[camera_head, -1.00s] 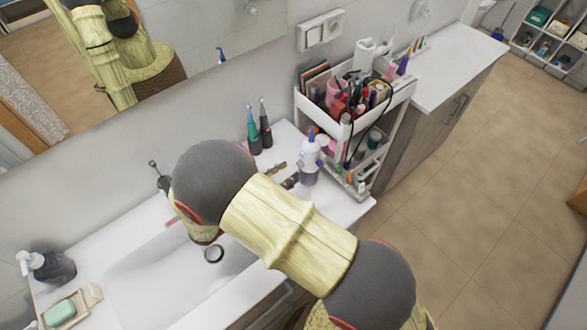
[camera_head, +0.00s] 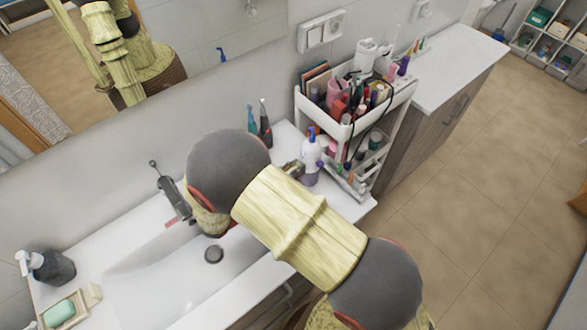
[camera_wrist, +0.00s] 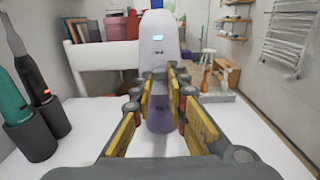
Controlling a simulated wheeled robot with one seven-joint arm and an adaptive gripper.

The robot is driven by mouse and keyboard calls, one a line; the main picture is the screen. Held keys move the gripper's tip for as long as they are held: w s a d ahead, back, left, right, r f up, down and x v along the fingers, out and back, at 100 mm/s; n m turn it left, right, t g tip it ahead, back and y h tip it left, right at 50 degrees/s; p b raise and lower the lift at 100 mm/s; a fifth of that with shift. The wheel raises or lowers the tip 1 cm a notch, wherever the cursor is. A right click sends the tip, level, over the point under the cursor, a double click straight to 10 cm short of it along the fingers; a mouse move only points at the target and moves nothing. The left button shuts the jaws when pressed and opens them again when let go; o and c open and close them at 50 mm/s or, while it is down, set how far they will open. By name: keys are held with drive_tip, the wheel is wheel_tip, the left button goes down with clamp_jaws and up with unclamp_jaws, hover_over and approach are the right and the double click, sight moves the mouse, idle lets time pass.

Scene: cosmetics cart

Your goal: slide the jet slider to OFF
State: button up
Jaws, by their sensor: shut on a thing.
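A white bottle-like device with a translucent purple lower part and a blue top (camera_head: 312,155) stands upright on the counter beside the sink. In the wrist view the device (camera_wrist: 158,50) is straight ahead, its white front facing me. A small light-blue mark (camera_wrist: 157,38) and tiny dark marks show on that front. I cannot make out a slider or its setting. My gripper (camera_wrist: 159,84) has a finger on each side of the device and is shut on its lower part. In the head view my gripper (camera_head: 293,168) touches the device's left side, partly hidden by my arm.
Two electric toothbrushes, one teal (camera_wrist: 16,105) and one dark (camera_wrist: 40,90), stand close on the left. A white cart (camera_head: 395,98) full of cosmetics is behind the device. The sink (camera_head: 150,285) and faucet (camera_head: 172,192) lie to the left.

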clamp_jaws()
drive_tip(key=shift+r, duration=0.1)
idle(0.3)
drive_tip(key=shift+r+p, duration=0.9)
drive_tip(key=shift+p, duration=0.1)
drive_tip(key=shift+f, duration=0.1)
drive_tip(key=o, duration=0.6)
unclamp_jaws()
drive_tip(key=shift+c, duration=0.2)
drive_tip(key=shift+o, duration=0.4)
drive_tip(key=v, duration=1.2)
